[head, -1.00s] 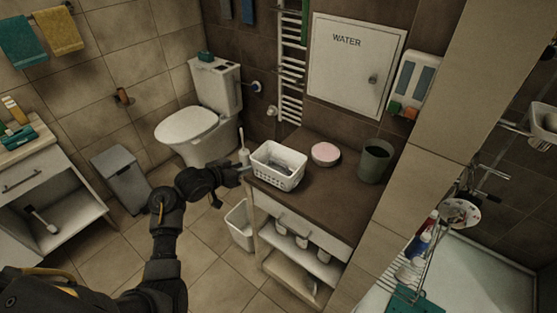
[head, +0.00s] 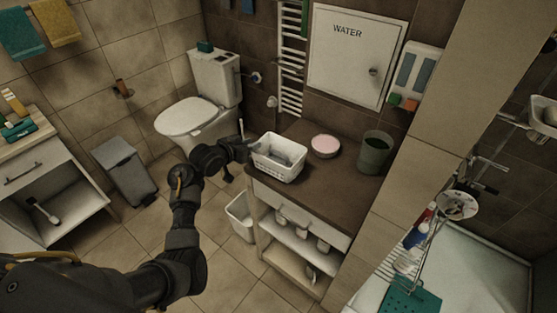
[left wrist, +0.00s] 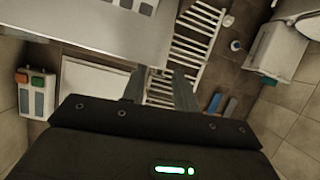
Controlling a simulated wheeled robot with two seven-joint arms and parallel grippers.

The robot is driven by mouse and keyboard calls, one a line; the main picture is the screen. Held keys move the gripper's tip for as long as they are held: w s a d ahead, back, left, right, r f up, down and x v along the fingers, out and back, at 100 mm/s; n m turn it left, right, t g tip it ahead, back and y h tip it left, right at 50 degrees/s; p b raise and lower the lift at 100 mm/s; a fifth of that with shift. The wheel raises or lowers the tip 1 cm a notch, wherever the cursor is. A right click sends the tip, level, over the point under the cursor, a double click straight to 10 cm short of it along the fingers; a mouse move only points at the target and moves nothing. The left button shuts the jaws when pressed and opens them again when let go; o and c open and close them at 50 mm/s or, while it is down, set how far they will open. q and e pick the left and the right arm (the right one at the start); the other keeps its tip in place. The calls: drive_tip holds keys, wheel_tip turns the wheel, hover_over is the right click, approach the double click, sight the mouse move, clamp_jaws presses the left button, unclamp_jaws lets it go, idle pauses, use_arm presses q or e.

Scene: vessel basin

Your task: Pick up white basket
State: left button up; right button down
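The white basket (head: 283,170) stands upright on the brown counter top (head: 330,188), near its left end. It has small holes in its sides, and something greyish lies inside. My left gripper (head: 247,148) is at the basket's left side, about at rim height. In the left wrist view its two fingers (left wrist: 160,88) are spread apart. A pale surface with square holes, which looks like the basket (left wrist: 85,25), fills the upper left there, and its edge reaches between the fingertips. I cannot tell if they touch it. My right gripper is not in view.
A pink-topped round dish (head: 325,146) and a dark green cup (head: 374,153) stand right of the basket. A white bin (head: 241,217) is on the floor beside the counter. The toilet (head: 190,118) is behind left. A radiator (head: 291,85) is on the wall behind.

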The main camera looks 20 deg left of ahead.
use_arm(q)
drive_tip(key=x, duration=0.4)
drive_tip(key=shift+w+f+p, duration=0.1)
drive_tip(key=shift+w+p, duration=0.15)
drive_tip(key=shift+p, duration=0.05)
clamp_jaws()
